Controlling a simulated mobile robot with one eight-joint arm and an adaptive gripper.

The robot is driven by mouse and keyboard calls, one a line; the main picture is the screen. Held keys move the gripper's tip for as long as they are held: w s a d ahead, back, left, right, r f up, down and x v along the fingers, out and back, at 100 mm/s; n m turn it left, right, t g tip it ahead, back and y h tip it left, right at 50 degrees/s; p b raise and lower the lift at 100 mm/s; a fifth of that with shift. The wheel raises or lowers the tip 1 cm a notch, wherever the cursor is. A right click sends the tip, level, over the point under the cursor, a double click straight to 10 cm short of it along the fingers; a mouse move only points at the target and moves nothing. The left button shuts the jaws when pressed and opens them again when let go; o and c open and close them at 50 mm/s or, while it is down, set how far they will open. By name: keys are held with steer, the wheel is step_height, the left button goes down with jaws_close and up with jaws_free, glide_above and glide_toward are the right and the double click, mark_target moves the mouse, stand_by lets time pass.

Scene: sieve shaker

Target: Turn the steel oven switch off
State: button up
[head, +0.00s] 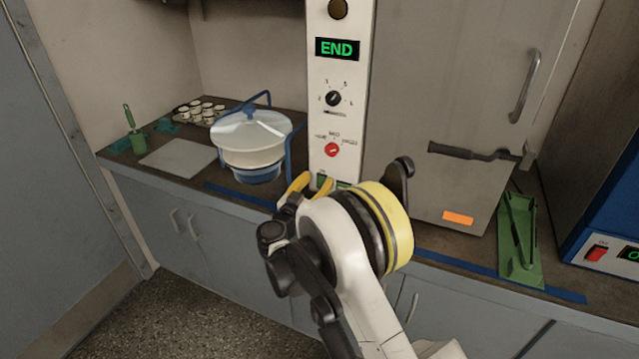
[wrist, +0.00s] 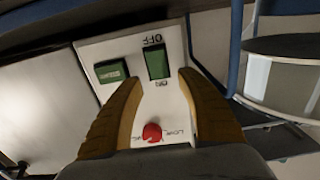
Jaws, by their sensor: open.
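The steel oven (head: 455,110) stands at the back with a pale control panel (head: 318,120) on its left side. Low on that panel is a green rocker switch (head: 322,180), partly hidden by my gripper in the head view. My gripper (head: 315,181) is open and empty in front of the lower panel. In the wrist view its yellow fingers (wrist: 158,80) flank the switch area. I cannot tell whether they touch the panel.
A second green rectangle (wrist: 112,70) sits beside the switch. A red knob (head: 332,150) and a black knob (head: 333,98) are above. A sieve pan with blue frame (head: 250,135) stands close left. A green tray (head: 518,240) lies right, near a blue machine (head: 610,225).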

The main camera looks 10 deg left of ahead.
steer(key=shift+x, duration=0.85)
jaws_close()
steer(key=shift+s+f+t+h, duration=0.15)
steer(key=shift+t+h, duration=0.1)
steer(key=shift+t, duration=0.55)
steer(key=shift+s+f+t+h, duration=0.1)
steer(key=shift+t+h, duration=0.15)
steer(key=shift+t, duration=0.55)
jaws_free()
